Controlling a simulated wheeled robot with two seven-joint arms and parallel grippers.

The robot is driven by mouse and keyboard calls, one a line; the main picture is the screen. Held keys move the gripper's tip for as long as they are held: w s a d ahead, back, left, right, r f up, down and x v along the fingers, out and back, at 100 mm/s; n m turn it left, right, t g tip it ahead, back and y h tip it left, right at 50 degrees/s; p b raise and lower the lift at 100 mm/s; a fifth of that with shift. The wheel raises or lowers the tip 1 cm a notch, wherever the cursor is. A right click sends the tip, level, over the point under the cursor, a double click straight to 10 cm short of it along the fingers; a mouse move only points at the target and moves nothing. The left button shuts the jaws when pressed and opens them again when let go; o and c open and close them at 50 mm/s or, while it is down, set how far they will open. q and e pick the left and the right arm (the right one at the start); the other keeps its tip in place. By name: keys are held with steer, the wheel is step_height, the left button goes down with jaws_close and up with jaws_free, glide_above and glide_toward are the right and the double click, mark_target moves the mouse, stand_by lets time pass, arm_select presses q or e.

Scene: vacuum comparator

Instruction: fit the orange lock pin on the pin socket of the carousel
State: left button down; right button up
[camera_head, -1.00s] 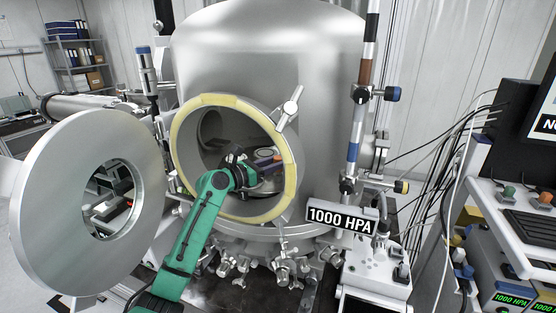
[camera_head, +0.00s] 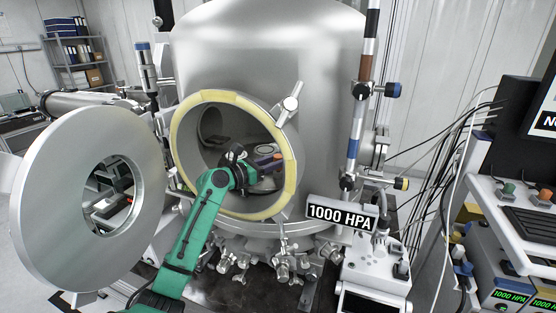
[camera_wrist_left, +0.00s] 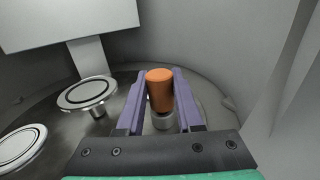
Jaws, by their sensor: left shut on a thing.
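My left gripper (camera_wrist_left: 160,100) is inside the chamber, shut on the orange lock pin (camera_wrist_left: 160,90) between its two purple fingers. A short silvery cylinder (camera_wrist_left: 163,121) shows just below the pin in the left wrist view. I cannot tell whether the pin touches it or whether it is the pin socket. Round carousel plates (camera_wrist_left: 87,92) lie to the left. My right gripper is not in view.
The port has a yellowish sealing rim around my arm, and its round door (camera_head: 45,190) stands open at the left. The curved chamber wall (camera_wrist_left: 225,40) is close on the right in the wrist view. A pale rectangular panel (camera_wrist_left: 70,18) stands behind the plates.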

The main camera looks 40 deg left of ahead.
arm_select(q)
steer(key=shift+f, duration=0.45)
steer(key=shift+c, duration=2.4)
jaws_free()
steer(key=b+v, duration=0.4)
steer(key=v, duration=0.8)
steer(key=shift+b, duration=0.4)
